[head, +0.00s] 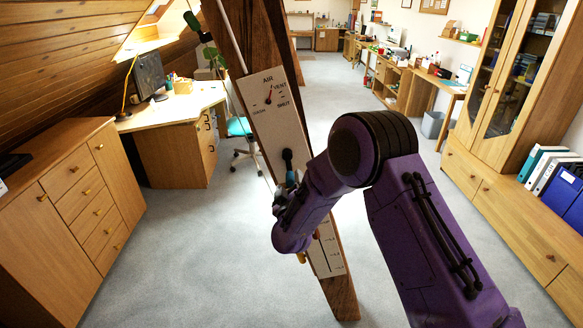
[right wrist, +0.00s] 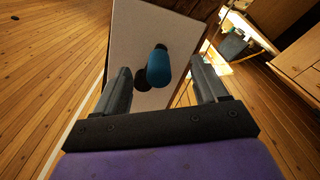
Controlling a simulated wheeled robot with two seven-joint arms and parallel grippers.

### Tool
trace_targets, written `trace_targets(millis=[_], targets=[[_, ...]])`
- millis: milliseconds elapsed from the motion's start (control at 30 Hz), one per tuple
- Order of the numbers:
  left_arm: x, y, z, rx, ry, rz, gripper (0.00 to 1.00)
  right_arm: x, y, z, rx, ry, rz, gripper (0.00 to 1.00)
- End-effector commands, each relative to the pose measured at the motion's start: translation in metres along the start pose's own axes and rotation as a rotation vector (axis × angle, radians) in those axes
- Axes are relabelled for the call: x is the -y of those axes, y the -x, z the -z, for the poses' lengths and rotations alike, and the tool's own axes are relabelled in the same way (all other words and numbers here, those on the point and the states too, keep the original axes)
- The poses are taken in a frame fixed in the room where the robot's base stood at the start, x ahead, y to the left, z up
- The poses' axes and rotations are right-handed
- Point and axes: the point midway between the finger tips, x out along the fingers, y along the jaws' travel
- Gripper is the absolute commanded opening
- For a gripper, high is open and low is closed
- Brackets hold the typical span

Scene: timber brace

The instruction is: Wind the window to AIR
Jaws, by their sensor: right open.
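A white panel (head: 271,130) is fixed to the slanting timber brace (head: 343,300). Its dial (head: 268,98) has a small red pointer and several labels, among them AIR, VENT and SHUT; I cannot tell the pointer's exact setting. Below the dial is a dark crank (head: 287,158) with a teal knob (right wrist: 158,68), largely hidden by my arm in the head view. My right gripper (right wrist: 162,72) is open, with one finger on each side of the knob and visible gaps. In the head view my right wrist covers the panel's middle. My left gripper is not in view.
A pale rod (head: 232,52) runs up along the brace's left side. A drawer cabinet (head: 75,200) stands at the left, with a desk (head: 170,120) behind it. A glass-fronted cupboard (head: 500,90) stands at the right. The grey floor around the brace is clear.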

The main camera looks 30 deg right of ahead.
Motion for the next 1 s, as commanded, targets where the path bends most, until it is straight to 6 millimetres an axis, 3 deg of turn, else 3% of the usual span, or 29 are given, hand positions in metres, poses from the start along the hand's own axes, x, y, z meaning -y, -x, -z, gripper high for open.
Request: trace_targets(millis=[500,1000], targets=[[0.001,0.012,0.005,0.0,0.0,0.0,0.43,0.0,0.047,0.001,-0.001,0.002,0.001,0.72],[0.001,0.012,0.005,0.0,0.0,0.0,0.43,0.0,0.05,0.0,0.0,0.0,0.0,0.72]])
